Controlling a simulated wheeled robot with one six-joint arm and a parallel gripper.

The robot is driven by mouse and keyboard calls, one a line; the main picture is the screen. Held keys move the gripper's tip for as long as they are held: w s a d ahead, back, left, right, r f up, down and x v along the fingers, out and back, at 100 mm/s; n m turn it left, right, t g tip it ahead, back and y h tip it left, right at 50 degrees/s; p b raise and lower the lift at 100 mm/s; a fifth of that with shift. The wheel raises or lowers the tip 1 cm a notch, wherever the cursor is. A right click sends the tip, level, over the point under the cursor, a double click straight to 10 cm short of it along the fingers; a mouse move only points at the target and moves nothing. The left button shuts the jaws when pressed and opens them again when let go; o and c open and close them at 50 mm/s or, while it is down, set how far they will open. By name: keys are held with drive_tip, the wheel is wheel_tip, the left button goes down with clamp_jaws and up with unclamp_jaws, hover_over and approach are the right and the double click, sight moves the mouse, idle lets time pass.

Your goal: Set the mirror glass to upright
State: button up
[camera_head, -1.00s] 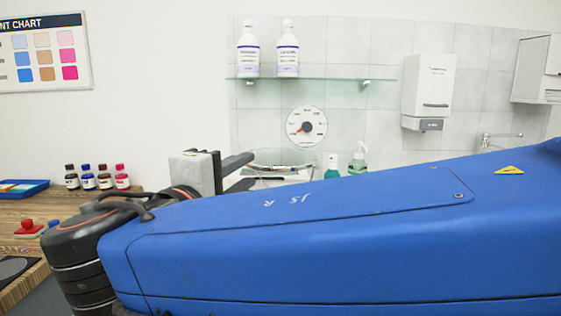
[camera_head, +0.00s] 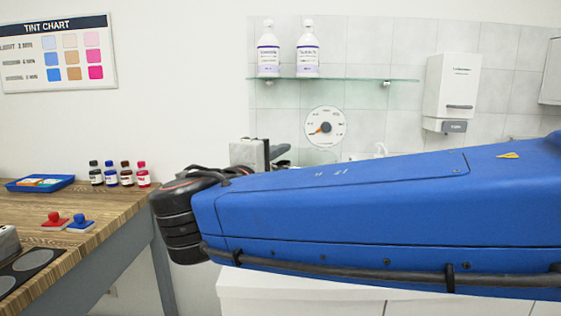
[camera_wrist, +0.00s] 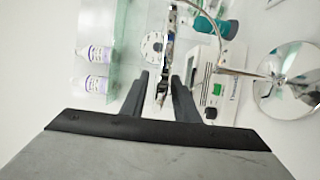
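The mirror glass (camera_wrist: 162,92) shows nearly edge-on in the wrist view, which is turned on its side, so the glass lies close to flat. Its chrome stem (camera_wrist: 242,73) runs to a round shiny base (camera_wrist: 290,80) at the right. My gripper (camera_wrist: 160,76) is open, with its two dark fingers on either side of the glass edge. Gaps show between the fingers and the glass, so I see no clear contact. In the head view my gripper (camera_head: 280,153) is partly hidden behind my blue arm, and the arm hides most of the mirror.
A white device with a green display (camera_wrist: 207,88) and a teal bottle (camera_wrist: 204,25) stand near the mirror. A glass shelf (camera_head: 335,79) with two bottles and a wall dial (camera_head: 325,127) are behind. A wooden bench (camera_head: 110,212) with stamps and ink bottles is at left.

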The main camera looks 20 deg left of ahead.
clamp_jaws()
idle(1.3)
